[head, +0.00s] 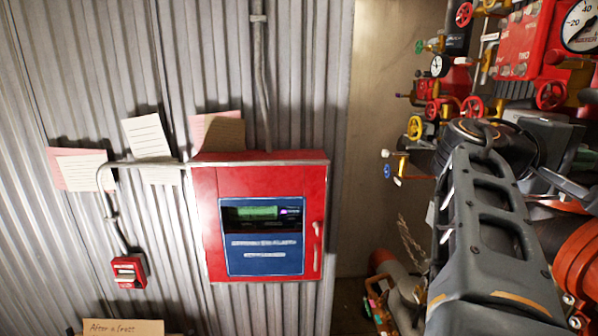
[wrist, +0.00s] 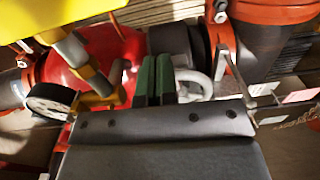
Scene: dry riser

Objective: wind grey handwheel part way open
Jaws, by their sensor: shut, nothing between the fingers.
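In the wrist view, the two dark green fingers of my gripper (wrist: 156,72) are side by side and shut, with nothing held between them. A light grey curved rim, which looks like part of the grey handwheel (wrist: 204,78), shows just right of the fingertips. The rest of the wheel is hidden behind the fingers and the dark wrist body. I cannot tell whether the fingers touch the rim. In the head view my arm covers the lower right, and neither my fingertips nor the grey handwheel can be made out.
In the wrist view, a gauge (wrist: 50,102) with brass fittings is at left, a yellow part (wrist: 75,18) above, and an orange-red pipe coupling (wrist: 270,10) at upper right. In the head view, a red alarm panel (head: 262,220) hangs on the corrugated wall, and red valves (head: 472,106) crowd the right.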

